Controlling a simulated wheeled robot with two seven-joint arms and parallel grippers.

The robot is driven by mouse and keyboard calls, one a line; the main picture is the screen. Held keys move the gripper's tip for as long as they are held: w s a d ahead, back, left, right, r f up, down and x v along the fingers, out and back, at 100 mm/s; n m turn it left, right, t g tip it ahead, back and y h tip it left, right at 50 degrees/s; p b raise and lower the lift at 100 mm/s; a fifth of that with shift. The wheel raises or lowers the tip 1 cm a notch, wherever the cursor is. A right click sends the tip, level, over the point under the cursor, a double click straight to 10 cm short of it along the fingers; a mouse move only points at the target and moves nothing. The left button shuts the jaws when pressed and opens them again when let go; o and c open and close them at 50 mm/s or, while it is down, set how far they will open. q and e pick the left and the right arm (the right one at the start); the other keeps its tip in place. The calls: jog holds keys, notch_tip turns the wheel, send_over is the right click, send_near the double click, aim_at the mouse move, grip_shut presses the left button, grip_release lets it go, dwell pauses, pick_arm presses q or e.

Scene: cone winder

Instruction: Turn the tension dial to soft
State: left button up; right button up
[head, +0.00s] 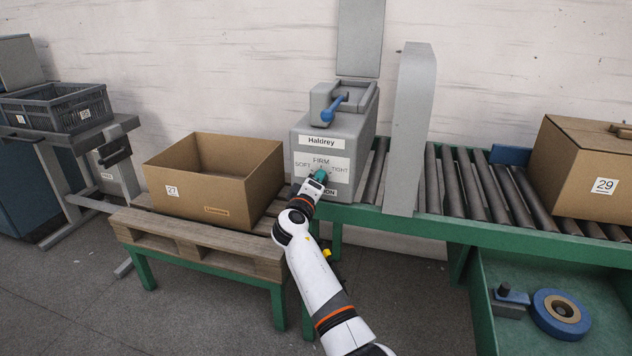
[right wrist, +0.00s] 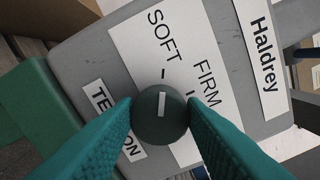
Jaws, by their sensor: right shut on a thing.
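The grey Haldrey machine (head: 325,133) stands at the left end of the roller conveyor. Its white label (head: 308,158) reads SOFT, FIRM and TIGHT. In the right wrist view the round dark tension dial (right wrist: 160,128) has a white pointer line, which lines up with the tick beside SOFT (right wrist: 163,75). My right gripper (head: 321,177) is at the machine's front face. In the wrist view its teal fingers (right wrist: 160,112) are shut on the dial, one on each side. In the head view the gripper hides most of the dial. My left gripper is out of view.
A blue-handled lever (head: 335,106) sits on top of the machine. An open cardboard box (head: 200,200) stands on a wooden pallet (head: 190,236) to the left. A grey upright panel (head: 408,140) is close on the right, beside the rollers (head: 465,185).

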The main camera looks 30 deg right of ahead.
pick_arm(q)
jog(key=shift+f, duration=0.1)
pick_arm(e)
jog(key=shift+r, duration=0.1)
jog(key=o, duration=1)
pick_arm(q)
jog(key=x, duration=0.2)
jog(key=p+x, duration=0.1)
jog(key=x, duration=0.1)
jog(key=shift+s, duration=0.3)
pick_arm(e)
jog(key=v, duration=1.2)
